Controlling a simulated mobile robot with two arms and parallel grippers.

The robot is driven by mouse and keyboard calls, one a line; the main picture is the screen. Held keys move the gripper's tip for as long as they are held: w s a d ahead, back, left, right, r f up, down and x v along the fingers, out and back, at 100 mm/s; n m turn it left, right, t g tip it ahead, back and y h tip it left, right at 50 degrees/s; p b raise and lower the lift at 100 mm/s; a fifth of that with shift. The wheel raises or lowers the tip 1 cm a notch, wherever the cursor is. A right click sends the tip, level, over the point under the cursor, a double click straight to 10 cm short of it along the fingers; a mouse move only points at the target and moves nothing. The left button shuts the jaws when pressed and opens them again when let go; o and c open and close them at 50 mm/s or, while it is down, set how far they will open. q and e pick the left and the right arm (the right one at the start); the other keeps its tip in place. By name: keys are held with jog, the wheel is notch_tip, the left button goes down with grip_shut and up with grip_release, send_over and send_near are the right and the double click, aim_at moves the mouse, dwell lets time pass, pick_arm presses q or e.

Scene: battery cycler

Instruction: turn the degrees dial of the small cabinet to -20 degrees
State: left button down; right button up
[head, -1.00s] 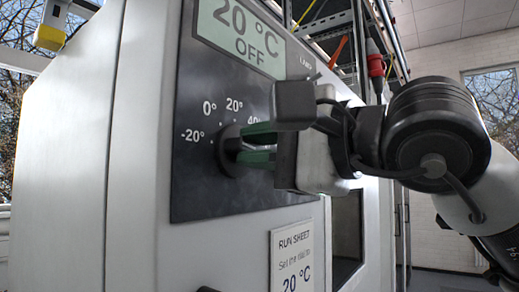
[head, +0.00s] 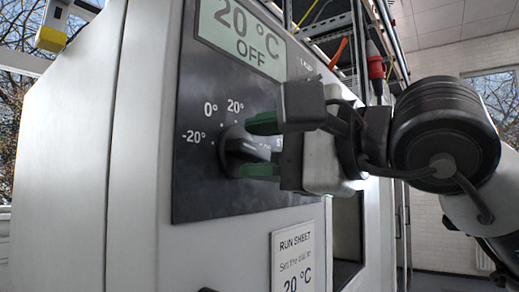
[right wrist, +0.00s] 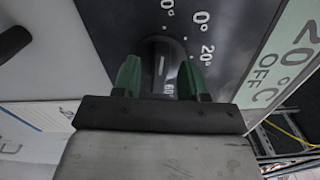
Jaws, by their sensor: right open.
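The degrees dial (head: 236,152) is a round black knob on the dark panel (head: 205,185) of the pale cabinet (head: 145,140). Marks of -20°, 0° and 20° show around it; marks farther right are partly hidden by my fingers. My right gripper (head: 261,147) is open, its green fingertips above and below the knob's right side, apart from each other. In the right wrist view the dial (right wrist: 162,50) lies between and just beyond the two fingertips, with a 60 mark near them. My left gripper is not in view.
A display (head: 243,35) above the dial reads 20 °C OFF. A run sheet (head: 293,262) below says to set the dial to 20 °C. An open recess (head: 347,240) is right of the sheet. Metal racking (head: 340,45) stands behind.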

jog(key=b+v, duration=0.2)
jog(key=v, duration=0.8)
jog(key=shift+s+d, duration=0.15)
